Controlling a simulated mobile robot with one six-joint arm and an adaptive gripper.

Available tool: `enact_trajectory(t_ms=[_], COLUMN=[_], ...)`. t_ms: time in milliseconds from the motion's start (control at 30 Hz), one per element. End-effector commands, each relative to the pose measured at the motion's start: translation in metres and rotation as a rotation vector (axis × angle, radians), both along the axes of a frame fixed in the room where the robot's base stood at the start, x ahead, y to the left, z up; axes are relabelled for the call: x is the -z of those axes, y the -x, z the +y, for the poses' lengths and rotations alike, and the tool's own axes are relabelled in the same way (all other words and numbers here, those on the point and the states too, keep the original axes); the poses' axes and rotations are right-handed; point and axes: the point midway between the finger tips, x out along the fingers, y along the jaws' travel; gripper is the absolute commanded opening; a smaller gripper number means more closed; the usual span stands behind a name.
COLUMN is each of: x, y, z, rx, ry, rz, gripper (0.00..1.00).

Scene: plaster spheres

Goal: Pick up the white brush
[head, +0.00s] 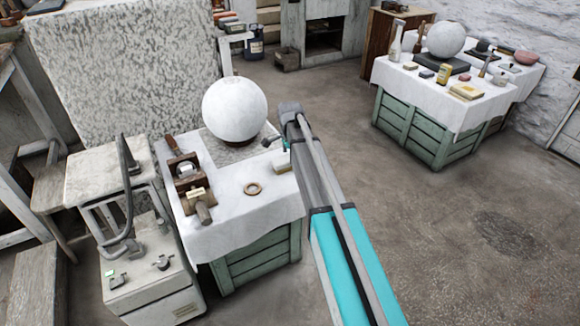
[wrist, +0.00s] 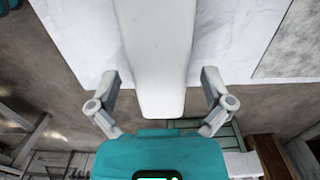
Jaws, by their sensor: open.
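My gripper (head: 286,145) is low beside the right side of the near cloth-covered table (head: 232,190); my arm partly hides it. In the wrist view its two fingers stand apart, so my gripper (wrist: 160,78) is open. A long, smooth white piece (wrist: 155,50) runs from the top edge down between the fingers, with a gap on each side. I cannot tell whether it is the white brush or a part of me. A small pale block (head: 281,166) lies on the cloth just below my gripper in the head view. No bristles are clear in either view.
A large white sphere (head: 235,108) stands on a grey slab on the near table. Left of it are wooden-handled tools (head: 184,166), and a ring (head: 253,189) lies in front. A second table (head: 400,75) with several objects stands back right. Open floor (head: 450,230) lies between.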

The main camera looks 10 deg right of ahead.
Motion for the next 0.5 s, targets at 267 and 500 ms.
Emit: enact_trajectory(t_ms=[267,500], x=[0.0157,0.0155], y=[0.0001,0.0000], z=[0.0000,0.0000], rx=[0.000,0.000], ry=[0.000,0.000], rz=[0.000,0.000], gripper=[1.00,1.00])
